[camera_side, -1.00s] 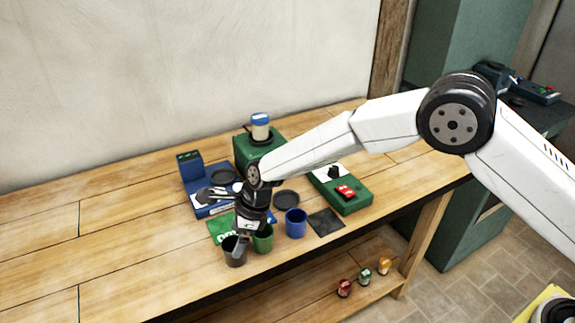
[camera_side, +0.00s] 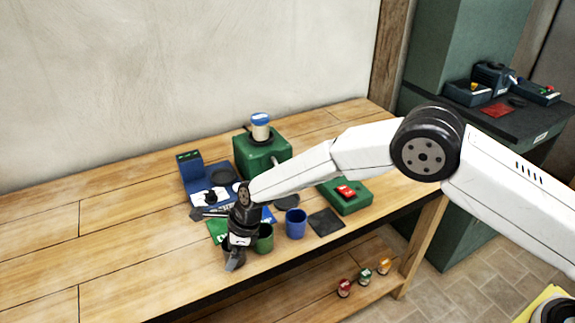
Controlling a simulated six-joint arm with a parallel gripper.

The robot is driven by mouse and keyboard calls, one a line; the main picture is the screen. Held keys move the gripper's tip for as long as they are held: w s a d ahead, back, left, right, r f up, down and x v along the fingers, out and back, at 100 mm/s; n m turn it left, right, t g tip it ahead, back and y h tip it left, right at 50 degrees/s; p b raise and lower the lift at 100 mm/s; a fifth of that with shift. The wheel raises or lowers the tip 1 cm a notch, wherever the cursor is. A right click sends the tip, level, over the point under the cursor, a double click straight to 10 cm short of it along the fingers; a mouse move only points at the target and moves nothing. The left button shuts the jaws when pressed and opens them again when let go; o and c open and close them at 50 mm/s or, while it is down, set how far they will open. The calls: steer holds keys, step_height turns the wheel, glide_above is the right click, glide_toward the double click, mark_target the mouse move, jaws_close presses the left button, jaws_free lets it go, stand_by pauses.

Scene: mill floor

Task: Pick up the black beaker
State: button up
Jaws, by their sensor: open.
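My gripper (camera_side: 234,262) points down at the front edge of the wooden bench, with its jaws open. It is in front of the place where the black beaker stands and hides nearly all of it. I cannot tell whether the jaws are around the beaker or only in front of it. A green beaker (camera_side: 264,238) stands close to the right of my gripper. A blue beaker (camera_side: 296,223) stands further right.
A blue scale-like device (camera_side: 190,172) and a green machine (camera_side: 262,155) stand behind. A green box with a red switch (camera_side: 350,200) and a dark mat (camera_side: 326,222) lie to the right. The bench's left side (camera_side: 110,235) is clear.

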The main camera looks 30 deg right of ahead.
stand_by(0.3)
steer(key=c, duration=1.3)
steer(key=shift+r, duration=0.2)
steer(key=shift+r, duration=0.6)
steer(key=shift+s+d+r, duration=1.15)
steer(key=shift+s+r, duration=0.75)
steer(key=shift+s, duration=0.15)
steer(key=shift+s+d+r, duration=1.1)
steer(key=shift+s+r, duration=0.8)
steer(key=shift+s, duration=0.1)
steer(key=shift+s+d+r, duration=1.15)
steer(key=shift+s+r, duration=0.75)
steer(key=shift+s, duration=0.15)
